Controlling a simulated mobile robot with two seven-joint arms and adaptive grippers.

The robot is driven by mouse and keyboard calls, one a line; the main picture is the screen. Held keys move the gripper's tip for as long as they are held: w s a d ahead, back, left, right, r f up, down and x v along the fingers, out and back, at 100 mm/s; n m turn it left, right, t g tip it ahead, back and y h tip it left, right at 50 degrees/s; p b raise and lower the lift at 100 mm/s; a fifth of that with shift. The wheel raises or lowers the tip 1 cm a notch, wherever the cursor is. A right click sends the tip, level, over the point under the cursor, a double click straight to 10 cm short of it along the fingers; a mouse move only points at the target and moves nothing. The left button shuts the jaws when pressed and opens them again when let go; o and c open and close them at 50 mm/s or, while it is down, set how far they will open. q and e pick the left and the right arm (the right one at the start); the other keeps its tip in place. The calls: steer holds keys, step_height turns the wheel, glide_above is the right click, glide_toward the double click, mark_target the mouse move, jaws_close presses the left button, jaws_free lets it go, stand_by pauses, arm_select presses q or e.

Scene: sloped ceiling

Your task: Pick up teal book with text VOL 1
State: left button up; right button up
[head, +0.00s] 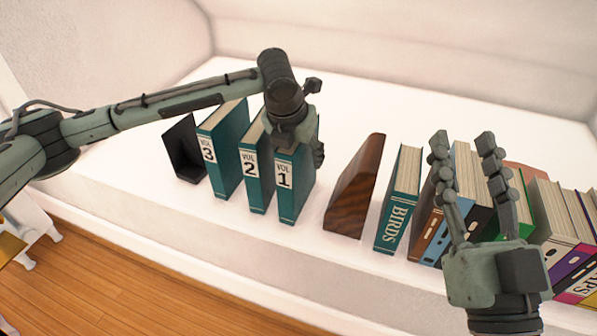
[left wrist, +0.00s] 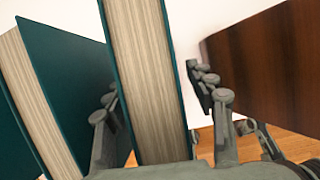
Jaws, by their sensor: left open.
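The teal VOL 1 book (head: 288,205) stands upright on the white ledge, beside the teal VOL 2 book (head: 254,190) and VOL 3 book (head: 220,165). My left gripper (head: 303,146) is over its upper part and hides some of it. In the left wrist view, the VOL 1 book's page block (left wrist: 147,75) stands between the open fingers of the left gripper (left wrist: 155,95). The left finger reaches between it and the neighbouring teal book; whether it touches is unclear. My right gripper (head: 462,142) is open, in front of the books at the right.
A brown wooden bookend (head: 352,190) stands right of VOL 1 with a gap between; it also shows in the left wrist view (left wrist: 260,60). A black bookend (head: 184,150) is left of VOL 3. The BIRDS book (head: 400,205) and several others stand at the right.

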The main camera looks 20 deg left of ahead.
arm_select(q)
steer(key=shift+w+f, duration=0.2)
steer(key=shift+f, duration=0.25)
arm_select(e)
steer(key=shift+d+r, duration=0.1)
steer(key=shift+r, duration=0.2)
arm_select(q)
steer(key=shift+f+p, duration=0.2)
steer(key=shift+p, duration=0.35)
arm_select(e)
steer(key=shift+r, duration=0.5)
arm_select(q)
steer(key=shift+c, duration=0.3)
jaws_close()
